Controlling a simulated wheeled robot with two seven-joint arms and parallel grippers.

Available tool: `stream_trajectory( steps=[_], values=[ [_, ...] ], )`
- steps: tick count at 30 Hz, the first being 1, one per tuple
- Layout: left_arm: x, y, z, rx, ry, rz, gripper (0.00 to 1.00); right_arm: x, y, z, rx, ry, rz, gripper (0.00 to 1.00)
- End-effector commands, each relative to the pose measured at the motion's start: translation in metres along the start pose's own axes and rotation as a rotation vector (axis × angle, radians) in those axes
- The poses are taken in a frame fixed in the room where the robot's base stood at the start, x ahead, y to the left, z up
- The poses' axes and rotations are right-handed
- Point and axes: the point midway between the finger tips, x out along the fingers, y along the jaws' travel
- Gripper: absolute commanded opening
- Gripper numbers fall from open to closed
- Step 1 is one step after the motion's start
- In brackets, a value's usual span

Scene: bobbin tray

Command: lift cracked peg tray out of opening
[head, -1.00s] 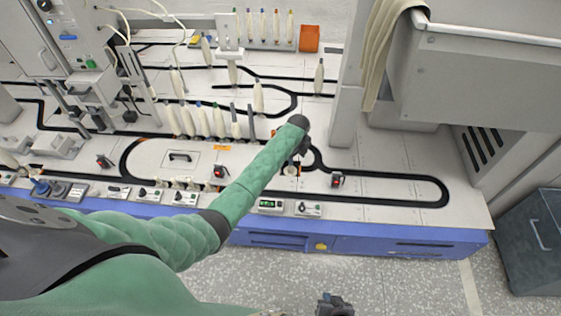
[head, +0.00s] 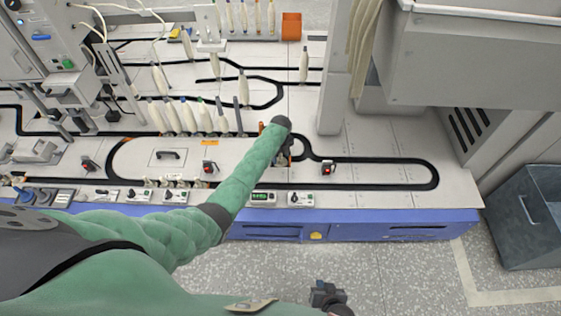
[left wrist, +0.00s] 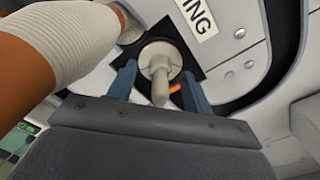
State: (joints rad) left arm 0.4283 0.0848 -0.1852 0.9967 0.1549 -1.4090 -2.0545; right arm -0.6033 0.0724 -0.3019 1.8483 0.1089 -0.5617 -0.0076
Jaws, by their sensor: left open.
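The peg tray (left wrist: 160,68) shows in the left wrist view as a pale round base with a blunt upright peg, sitting in a dark opening.
A white-wound bobbin with an orange end (left wrist: 70,45) stands close to the left finger. Several bobbins (head: 205,115) stand in a row left of my arm. A grey post (head: 335,90) rises behind right. The right track loop (head: 430,175) is mostly clear.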

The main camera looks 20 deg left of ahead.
Motion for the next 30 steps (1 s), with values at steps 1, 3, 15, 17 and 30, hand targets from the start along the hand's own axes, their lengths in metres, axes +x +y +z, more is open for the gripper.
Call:
stream_trajectory(
  steps=[1, 3, 15, 17, 30],
  values=[
    [0.000, 0.000, 0.000, 0.000, 0.000, 0.000, 0.51, 0.000, 0.000, 0.000, 0.000, 0.001, 0.000, 0.00],
    [0.000, 0.000, 0.000, 0.000, 0.000, 0.000, 0.51, 0.000, 0.000, 0.000, 0.000, 0.001, 0.000, 0.00],
    [-0.001, 0.000, 0.000, 0.000, 0.000, 0.000, 0.01, 0.000, 0.000, 0.001, 0.000, -0.002, 0.000, 0.00],
    [-0.001, 0.000, 0.000, 0.000, 0.000, 0.000, 0.01, 0.000, 0.000, 0.001, 0.000, -0.002, 0.000, 0.00],
    [-0.047, -0.001, 0.002, 0.000, -0.003, -0.003, 0.01, -0.009, -0.002, -0.007, 0.001, -0.021, -0.001, 0.00]
  ],
)
